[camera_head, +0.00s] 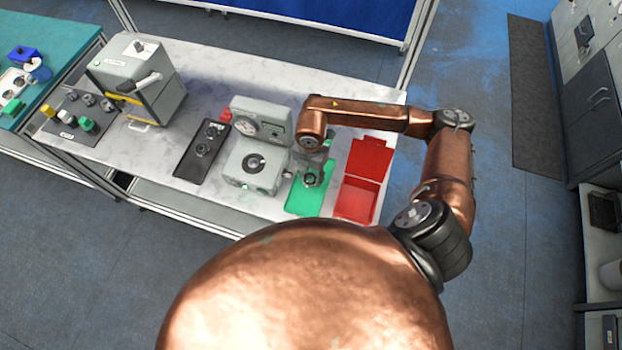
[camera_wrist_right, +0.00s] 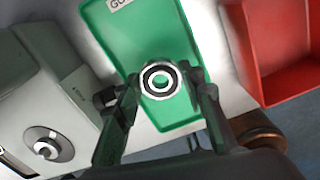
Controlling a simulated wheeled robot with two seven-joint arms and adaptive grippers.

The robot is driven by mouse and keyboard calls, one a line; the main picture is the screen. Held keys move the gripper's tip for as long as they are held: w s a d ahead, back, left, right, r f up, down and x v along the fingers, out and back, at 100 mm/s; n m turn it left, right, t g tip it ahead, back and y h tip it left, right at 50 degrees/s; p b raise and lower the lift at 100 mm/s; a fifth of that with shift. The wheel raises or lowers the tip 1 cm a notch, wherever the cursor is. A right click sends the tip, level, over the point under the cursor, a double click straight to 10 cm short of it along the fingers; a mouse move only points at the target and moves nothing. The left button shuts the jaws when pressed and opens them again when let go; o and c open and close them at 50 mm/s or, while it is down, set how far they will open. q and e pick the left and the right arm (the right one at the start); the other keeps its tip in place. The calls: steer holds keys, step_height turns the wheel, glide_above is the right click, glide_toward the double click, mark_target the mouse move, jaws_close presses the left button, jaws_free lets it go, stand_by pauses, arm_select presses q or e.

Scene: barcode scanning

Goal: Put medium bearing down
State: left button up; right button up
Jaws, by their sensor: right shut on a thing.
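My right gripper (camera_head: 313,178) reaches down over the green tray (camera_head: 297,205) at the table's front edge. In the right wrist view, the gripper (camera_wrist_right: 158,95) is shut on a round metal bearing (camera_wrist_right: 147,80), with one finger on each side of the ring. Green shows through the bearing's hole, so it is over the green tray (camera_wrist_right: 125,40). I cannot tell whether it touches the tray floor. In the head view the fingers mostly hide the bearing. My left gripper is not in view.
A red open bin (camera_head: 357,200) stands right of the green tray. A grey gauge machine (camera_head: 255,165) stands close on the left. Further left are a black tray (camera_head: 190,166) with small round parts and a larger grey machine (camera_head: 135,75).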

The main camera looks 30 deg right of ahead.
mark_target(311, 180)
step_height(311, 180, down, 3)
steer(key=shift+d+f+p, duration=0.1)
steer(key=shift+d+p, duration=0.05)
steer(key=shift+p, duration=0.35)
steer(key=shift+f, duration=0.1)
steer(key=shift+f, duration=0.15)
steer(key=o, duration=1.4)
